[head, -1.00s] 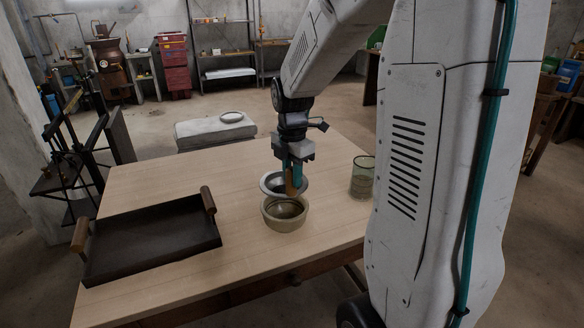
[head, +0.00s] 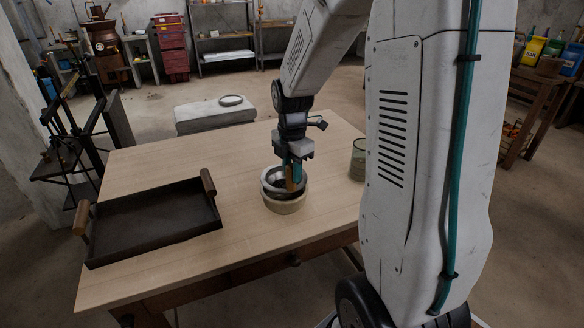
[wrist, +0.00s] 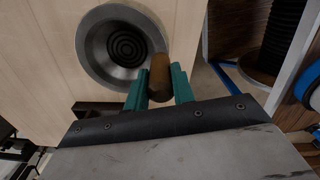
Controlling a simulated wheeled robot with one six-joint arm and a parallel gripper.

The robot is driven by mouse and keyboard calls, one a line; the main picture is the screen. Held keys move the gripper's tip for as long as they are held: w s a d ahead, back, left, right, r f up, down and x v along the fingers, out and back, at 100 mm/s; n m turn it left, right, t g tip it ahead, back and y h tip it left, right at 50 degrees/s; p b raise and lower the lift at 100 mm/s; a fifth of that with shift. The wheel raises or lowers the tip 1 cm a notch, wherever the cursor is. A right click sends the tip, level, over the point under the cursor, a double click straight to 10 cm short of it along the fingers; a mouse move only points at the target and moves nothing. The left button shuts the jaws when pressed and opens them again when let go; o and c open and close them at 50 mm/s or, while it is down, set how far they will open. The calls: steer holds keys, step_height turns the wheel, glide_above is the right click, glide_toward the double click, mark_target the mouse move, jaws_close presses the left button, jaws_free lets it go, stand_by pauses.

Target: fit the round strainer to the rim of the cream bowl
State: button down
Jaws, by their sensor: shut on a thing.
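My gripper (head: 292,176) is shut on the brown handle (wrist: 159,76) of the round strainer. The strainer (head: 270,178) is a grey metal dish with a wide rim; in the wrist view its bowl (wrist: 93,50) shows dark concentric rings. The cream bowl (head: 287,206) stands on the wooden table. In the head view the strainer overlaps the bowl's opening, its rim close to the bowl's far side. I cannot tell whether it touches the bowl's rim or hangs just above it. In the wrist view the strainer hides the cream bowl.
A dark tray (head: 150,245) with wooden handles lies on the left of the wooden table (head: 140,163). A green glass jar (head: 357,160) stands right of the bowl, partly behind my arm. The table between tray and bowl is clear.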

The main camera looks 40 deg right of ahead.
steer(key=shift+f, duration=1.65)
steer(key=c, duration=1.1)
jaws_free()
step_height(320, 180, up, 8)
steer(key=shift+f, duration=0.1)
